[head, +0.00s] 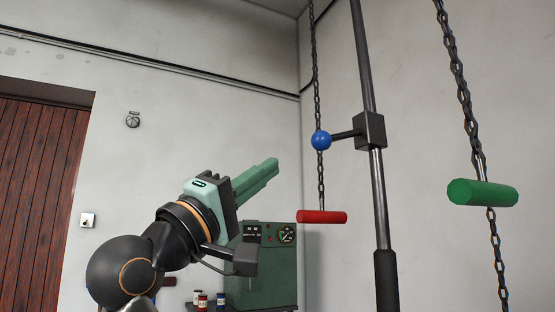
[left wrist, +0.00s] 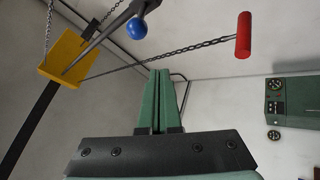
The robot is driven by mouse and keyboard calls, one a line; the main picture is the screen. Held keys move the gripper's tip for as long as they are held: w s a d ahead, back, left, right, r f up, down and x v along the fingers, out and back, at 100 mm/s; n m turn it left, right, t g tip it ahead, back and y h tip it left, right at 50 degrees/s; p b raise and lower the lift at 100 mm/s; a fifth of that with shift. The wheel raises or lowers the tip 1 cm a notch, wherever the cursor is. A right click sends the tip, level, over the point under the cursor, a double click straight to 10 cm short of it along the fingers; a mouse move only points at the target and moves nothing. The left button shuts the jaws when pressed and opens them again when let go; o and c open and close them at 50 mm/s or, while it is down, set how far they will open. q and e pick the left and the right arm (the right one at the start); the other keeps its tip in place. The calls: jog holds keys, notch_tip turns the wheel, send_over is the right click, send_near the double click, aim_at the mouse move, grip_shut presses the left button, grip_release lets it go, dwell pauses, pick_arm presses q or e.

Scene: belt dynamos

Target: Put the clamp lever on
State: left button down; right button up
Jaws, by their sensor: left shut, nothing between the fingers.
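The clamp lever is a short dark arm with a blue ball knob (head: 320,140). It sticks out to the left, about level, from a black clamp block (head: 370,130) on an upright pole. The blue knob also shows at the top of the left wrist view (left wrist: 136,28). My left gripper (head: 275,164) has green fingers and is shut and empty. It is raised, pointing up and right, with its tips left of and below the knob and apart from it. The closed fingers show in the left wrist view (left wrist: 160,74). My right gripper is not in view.
A red handle (head: 322,217) hangs on a chain below the knob. A green handle (head: 482,193) hangs on another chain at right. A green machine (head: 262,275) with gauges stands by the wall. A yellow block (left wrist: 68,58) shows in the left wrist view.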

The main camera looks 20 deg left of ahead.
pick_arm(q)
jog(key=v, duration=0.3)
jog(key=shift+f, duration=0.35)
